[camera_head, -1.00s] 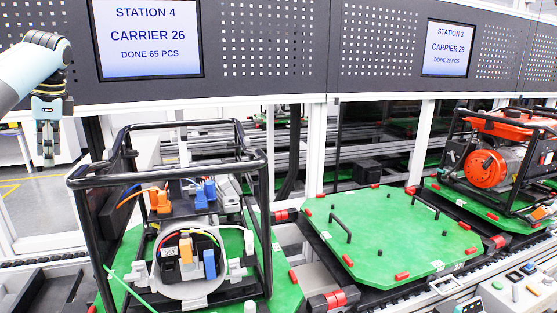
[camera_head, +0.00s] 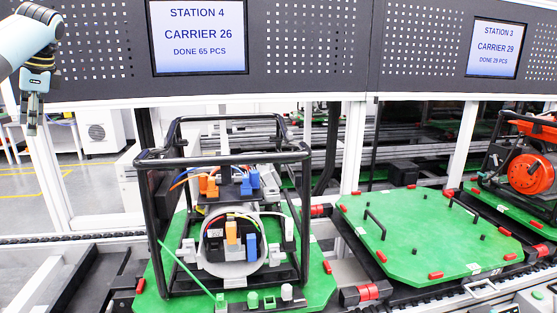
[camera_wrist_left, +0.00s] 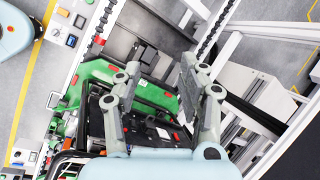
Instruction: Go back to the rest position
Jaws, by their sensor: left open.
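My left gripper (camera_head: 32,118) hangs at the far left of the head view, fingers pointing down, in front of the white uprights and apart from everything. In the left wrist view its two fingers (camera_wrist_left: 157,88) stand apart with nothing between them. A black tube frame (camera_head: 222,158) with a wired unit inside stands on a green carrier (camera_head: 322,283), to the right of and below the gripper. The carrier also shows in the left wrist view (camera_wrist_left: 98,70), beyond the fingers. My right gripper is not in view.
An empty green carrier (camera_head: 420,235) with black handles sits to the right on the conveyor. A red engine unit (camera_head: 532,172) in a black frame stands at the far right. A perforated panel with screens (camera_head: 197,36) spans the top. Control boxes (camera_head: 540,300) line the front right.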

